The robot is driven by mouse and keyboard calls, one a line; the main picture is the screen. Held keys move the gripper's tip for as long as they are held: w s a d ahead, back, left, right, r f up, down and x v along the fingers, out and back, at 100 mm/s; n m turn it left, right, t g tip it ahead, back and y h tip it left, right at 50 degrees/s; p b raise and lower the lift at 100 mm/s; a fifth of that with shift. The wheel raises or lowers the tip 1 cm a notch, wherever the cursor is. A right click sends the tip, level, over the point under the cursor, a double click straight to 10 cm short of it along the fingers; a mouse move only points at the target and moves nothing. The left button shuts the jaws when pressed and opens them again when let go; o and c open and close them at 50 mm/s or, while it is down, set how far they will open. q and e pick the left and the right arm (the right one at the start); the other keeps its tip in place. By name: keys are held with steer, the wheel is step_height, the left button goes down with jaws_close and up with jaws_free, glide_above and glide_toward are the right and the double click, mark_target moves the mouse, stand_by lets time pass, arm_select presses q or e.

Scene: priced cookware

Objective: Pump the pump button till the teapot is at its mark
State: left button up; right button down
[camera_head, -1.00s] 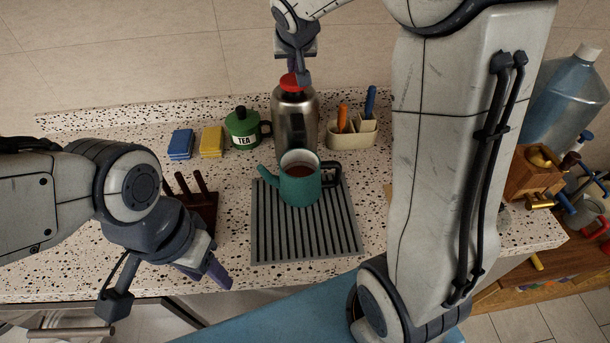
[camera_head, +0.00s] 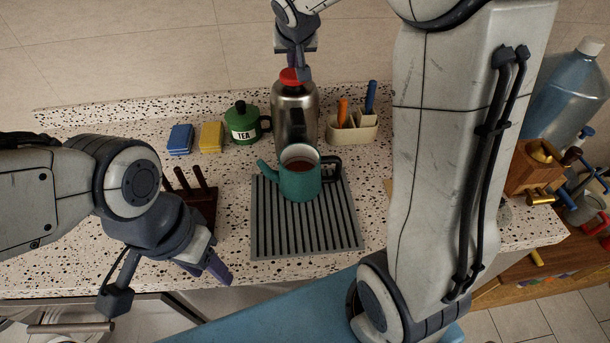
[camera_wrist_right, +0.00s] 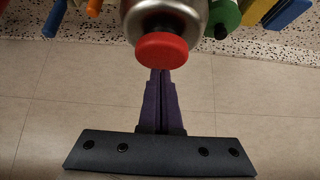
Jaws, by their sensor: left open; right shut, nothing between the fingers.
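The red pump button (camera_head: 288,76) tops a steel pump flask (camera_head: 292,118) at the back of the counter. My right gripper (camera_head: 302,74) is shut and empty, pointing down at the button. In the right wrist view, the button (camera_wrist_right: 162,54) lies at the tips of the shut purple fingers (camera_wrist_right: 160,74); I cannot tell whether they touch. The teal teapot (camera_head: 299,184) stands upright in front of the flask, with brown liquid inside. I cannot make out its mark. My left gripper (camera_head: 207,270) is open and empty near the counter's front edge.
The teapot stands on a grey ribbed mat (camera_head: 306,236). A cream utensil holder (camera_head: 352,130) is right. A dark rack (camera_head: 198,199) stands near my left arm.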

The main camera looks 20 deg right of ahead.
steer(key=shift+f+b, duration=1)
steer(key=shift+f, duration=0.2)
steer(key=shift+r+p, duration=1.25)
steer(key=shift+r, duration=0.35)
steer(key=shift+f, duration=0.15)
steer(key=shift+f+b, duration=1.5)
steer(key=shift+b, duration=0.25)
steer(key=shift+r+p, duration=1.35)
steer(key=shift+r, duration=0.3)
steer(key=shift+f, duration=0.15)
